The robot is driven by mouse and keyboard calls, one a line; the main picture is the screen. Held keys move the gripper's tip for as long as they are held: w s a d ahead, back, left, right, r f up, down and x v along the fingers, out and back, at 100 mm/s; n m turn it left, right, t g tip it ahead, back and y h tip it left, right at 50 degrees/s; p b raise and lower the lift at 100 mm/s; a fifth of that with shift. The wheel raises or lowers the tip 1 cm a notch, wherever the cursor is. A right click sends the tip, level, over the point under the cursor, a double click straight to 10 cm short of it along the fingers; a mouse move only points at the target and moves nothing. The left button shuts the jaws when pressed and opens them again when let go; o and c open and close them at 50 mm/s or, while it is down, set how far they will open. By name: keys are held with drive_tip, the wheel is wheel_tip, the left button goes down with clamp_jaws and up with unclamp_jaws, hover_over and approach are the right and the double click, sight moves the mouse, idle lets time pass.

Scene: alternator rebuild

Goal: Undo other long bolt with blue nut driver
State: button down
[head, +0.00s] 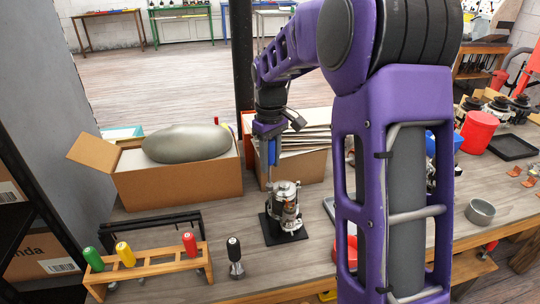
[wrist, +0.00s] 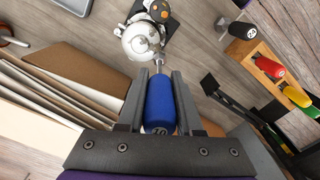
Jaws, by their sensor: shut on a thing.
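The blue nut driver (wrist: 160,104) is between the two fingers of my gripper (wrist: 158,76), which is shut on its handle. In the head view the driver (head: 272,152) points down, with my gripper (head: 270,134) at its top. The alternator (head: 286,203) stands on a black base plate (head: 270,233) on the bench. The driver's shaft reaches down to the alternator's rim; in the wrist view its tip is at the edge of the silver housing (wrist: 140,42). I cannot tell whether the tip is seated on a long bolt; the bolt head is hidden or too small.
A wooden rack (head: 150,266) with green, yellow and red drivers stands at front left. A black-handled tool (head: 235,256) stands beside it. A cardboard box (head: 180,187) and a box of folders (head: 300,165) are behind. A metal bowl (head: 480,211) is at right.

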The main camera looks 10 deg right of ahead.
drive_tip(key=n, duration=0.9)
drive_tip(key=shift+d, duration=0.1)
drive_tip(key=shift+n, duration=0.4)
drive_tip(key=n, duration=0.3)
drive_tip(key=shift+n, duration=0.3)
drive_tip(key=n, duration=0.4)
drive_tip(key=shift+w, duration=0.1)
drive_tip(key=n, duration=0.8)
drive_tip(key=shift+w+n, duration=0.1)
drive_tip(key=shift+n, duration=1.2)
